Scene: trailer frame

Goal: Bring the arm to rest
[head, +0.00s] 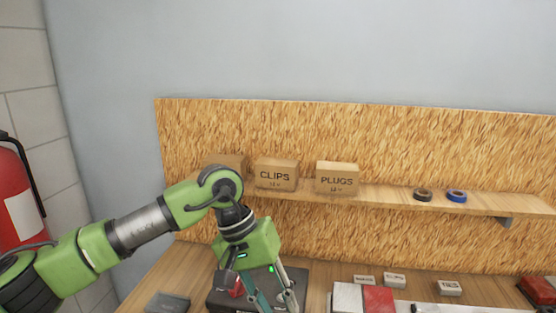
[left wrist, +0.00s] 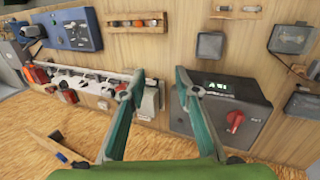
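My left arm (head: 140,227) comes in from the left in the head view and bends down at the wrist. My left gripper (head: 274,298) hangs over the bench, its tips near the lower picture edge. In the left wrist view the two green fingers of this gripper (left wrist: 158,80) stand apart with nothing between them. Beyond them lies a dark box (left wrist: 202,127) with a lit display and a red knob (left wrist: 234,121). The fingers appear apart from the box. My right arm and gripper are in neither view.
A shelf (head: 385,198) on the chipboard wall holds cardboard boxes, including CLIPS (head: 275,174) and PLUGS (head: 337,179), and two tape rolls (head: 456,196). A fire extinguisher (head: 14,195) stands at left. A blue box (left wrist: 75,28) and a strip of parts (left wrist: 95,85) lie on the bench.

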